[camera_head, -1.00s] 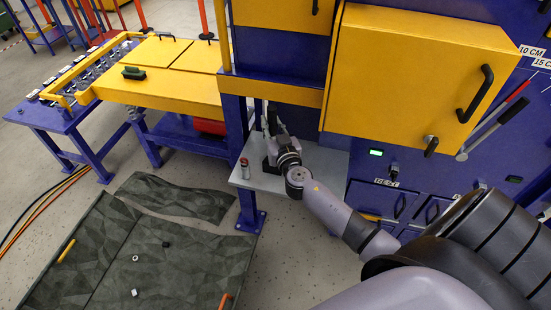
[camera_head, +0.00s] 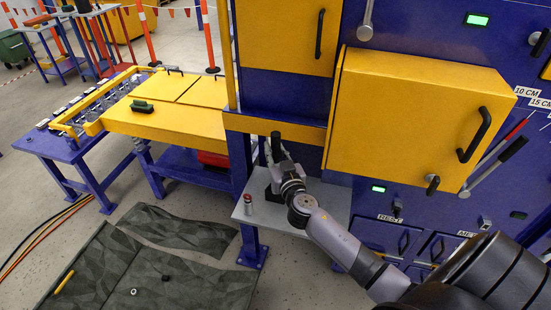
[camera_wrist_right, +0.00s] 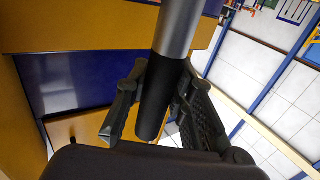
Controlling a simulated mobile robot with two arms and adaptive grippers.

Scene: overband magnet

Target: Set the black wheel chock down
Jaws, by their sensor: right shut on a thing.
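My right gripper (camera_head: 277,159) is in front of the blue and yellow machine, above the grey shelf (camera_head: 310,207). In the right wrist view the gripper (camera_wrist_right: 158,80) has its two black fingers closed around a round bar with a black lower part (camera_wrist_right: 155,118) and a grey upper part. A black upright end (camera_head: 276,141) shows above the fingers in the head view. A dark block-like shape (camera_head: 272,192) shows beside my wrist at the shelf, partly hidden. I cannot tell which of these is the wheel chock. My left gripper is not in view.
A small red-topped cylinder (camera_head: 248,205) stands on the shelf's left part. A yellow cabinet (camera_head: 400,120) juts out to the right of the gripper. A yellow-topped table (camera_head: 170,120) stands left. Dark mats (camera_head: 120,262) with small items lie on the floor.

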